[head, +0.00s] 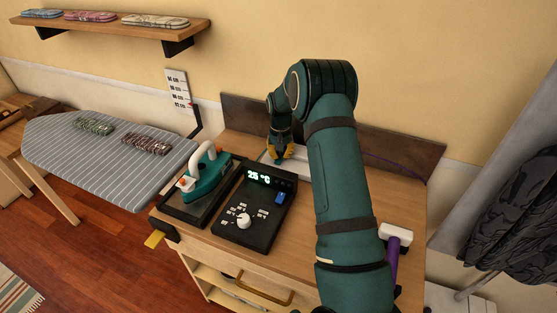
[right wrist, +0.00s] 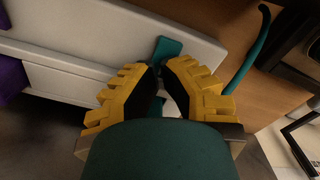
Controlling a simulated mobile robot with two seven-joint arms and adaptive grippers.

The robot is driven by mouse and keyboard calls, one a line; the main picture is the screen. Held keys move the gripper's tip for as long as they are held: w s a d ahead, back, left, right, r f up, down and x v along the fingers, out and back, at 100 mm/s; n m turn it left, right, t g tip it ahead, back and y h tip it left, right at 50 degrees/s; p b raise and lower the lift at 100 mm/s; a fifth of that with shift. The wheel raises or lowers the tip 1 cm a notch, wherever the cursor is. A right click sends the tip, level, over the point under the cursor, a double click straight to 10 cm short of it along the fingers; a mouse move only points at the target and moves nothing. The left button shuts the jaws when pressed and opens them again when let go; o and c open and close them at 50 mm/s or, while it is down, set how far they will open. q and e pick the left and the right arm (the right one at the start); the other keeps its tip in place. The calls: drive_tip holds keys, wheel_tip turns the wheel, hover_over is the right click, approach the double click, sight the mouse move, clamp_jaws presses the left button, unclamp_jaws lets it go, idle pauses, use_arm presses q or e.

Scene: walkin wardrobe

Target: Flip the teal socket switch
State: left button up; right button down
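The teal switch (right wrist: 166,49) is a small rocker on a long white socket strip (right wrist: 70,58) in the right wrist view. My right gripper (right wrist: 160,68) has yellow, black-padded fingers. Their tips are drawn close together right by the switch; I cannot tell whether they touch it. Nothing shows held between them. In the head view the right gripper (head: 282,154) points down over the white strip (head: 266,158) at the back of the worktop; the switch is hidden there. My left gripper is not in view.
A teal iron (head: 207,176) stands on a dark tray left of a black control panel (head: 255,212) reading 25 °C. A teal cord (right wrist: 250,55) rises beside the strip. A striped ironing board (head: 90,150) is at left. A white-and-purple tool (head: 395,240) lies right of my arm.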

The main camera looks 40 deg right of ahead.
drive_tip(key=shift+r+p, duration=0.5)
drive_tip(key=shift+r, duration=0.1)
drive_tip(key=shift+r+p, duration=1.65)
drive_tip(key=shift+r, duration=1.15)
